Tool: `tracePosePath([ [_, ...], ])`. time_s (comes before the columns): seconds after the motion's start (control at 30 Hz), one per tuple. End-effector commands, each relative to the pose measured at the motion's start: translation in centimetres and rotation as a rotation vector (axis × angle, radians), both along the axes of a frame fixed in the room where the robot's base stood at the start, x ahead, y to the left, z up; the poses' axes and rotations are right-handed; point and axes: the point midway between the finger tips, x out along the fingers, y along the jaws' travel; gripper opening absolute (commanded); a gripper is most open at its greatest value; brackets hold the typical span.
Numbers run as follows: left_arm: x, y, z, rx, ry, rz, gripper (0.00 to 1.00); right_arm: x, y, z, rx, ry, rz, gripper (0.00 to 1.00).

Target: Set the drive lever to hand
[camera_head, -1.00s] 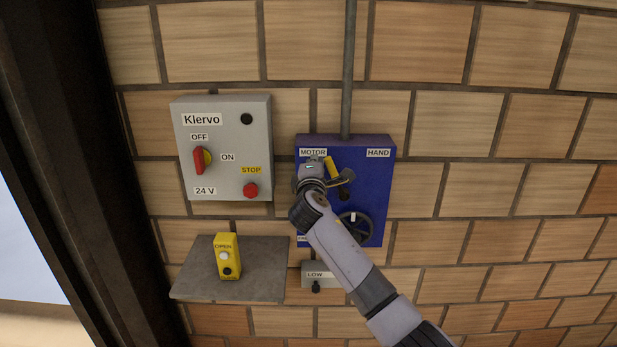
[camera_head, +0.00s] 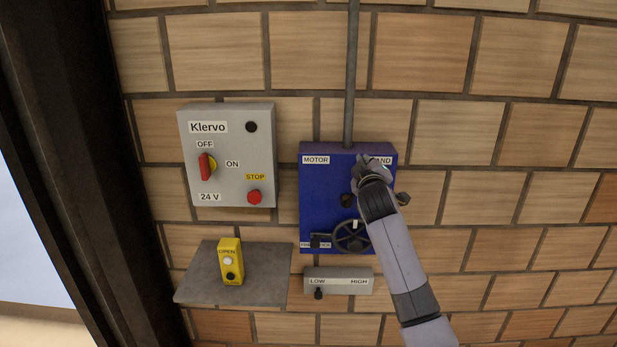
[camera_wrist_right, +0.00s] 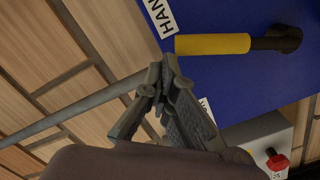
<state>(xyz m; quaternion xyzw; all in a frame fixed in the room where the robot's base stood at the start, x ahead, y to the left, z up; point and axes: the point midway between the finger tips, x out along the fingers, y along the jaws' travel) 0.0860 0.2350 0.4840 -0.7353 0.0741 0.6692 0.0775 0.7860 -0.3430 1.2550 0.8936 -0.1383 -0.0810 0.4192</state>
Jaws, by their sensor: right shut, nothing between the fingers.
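The drive lever has a yellow grip (camera_wrist_right: 212,44) and a black pivot end (camera_wrist_right: 275,40) on the blue panel (camera_head: 320,185). In the right wrist view the grip lies close to the HAND label (camera_wrist_right: 160,16), on that side of the panel. In the head view my right gripper and forearm hide the yellow grip. My right gripper (camera_head: 367,163) is shut and empty, in front of the panel's upper right, partly covering the HAND label. In the right wrist view its fingers (camera_wrist_right: 165,80) appear beside the grip's end, with a visible gap. The MOTOR label (camera_head: 316,160) is uncovered.
A dark handwheel (camera_head: 352,237) sits low on the panel, above a grey LOW/HIGH switch box (camera_head: 345,284). The grey Klervo box (camera_head: 228,140) is at left, above a shelf (camera_head: 200,285) with a yellow OPEN button box (camera_head: 230,262). A conduit (camera_head: 351,75) rises from the panel.

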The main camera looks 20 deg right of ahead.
Motion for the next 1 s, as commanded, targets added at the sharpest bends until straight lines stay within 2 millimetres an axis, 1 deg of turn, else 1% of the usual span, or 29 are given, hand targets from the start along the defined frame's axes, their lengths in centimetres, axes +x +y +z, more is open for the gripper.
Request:
tracePosePath([
  [0.03, 0.0, 0.0, 0.0, 0.0, -0.001, 0.0, 0.8, -0.1, -0.5, -0.2, 0.024, -0.005, -0.002, 0.0],
  [0.1, 0.0, 0.0, 0.0, 0.0, -0.001, 0.0, 0.8, -0.2, -0.9, -0.3, 0.049, -0.011, -0.003, 0.0],
  [0.3, 0.1, 0.0, 0.0, 0.0, -0.001, 0.0, 0.8, -0.4, -1.5, -0.7, 0.098, -0.024, -0.002, 0.0],
  [0.83, 0.1, 0.0, 0.0, 0.0, -0.001, 0.0, 0.8, -0.4, -1.6, -0.8, 0.112, -0.027, 0.0, 0.0],
  [0.93, 0.1, 0.0, 0.3, 0.0, -0.001, 0.0, 0.8, -0.4, -1.6, -0.6, 0.112, -0.027, 0.0, 0.0],
  [1.0, 0.1, 0.0, 0.8, 0.0, -0.001, 0.0, 0.8, -0.3, -1.6, 0.0, 0.113, -0.027, 0.001, 0.0],
])
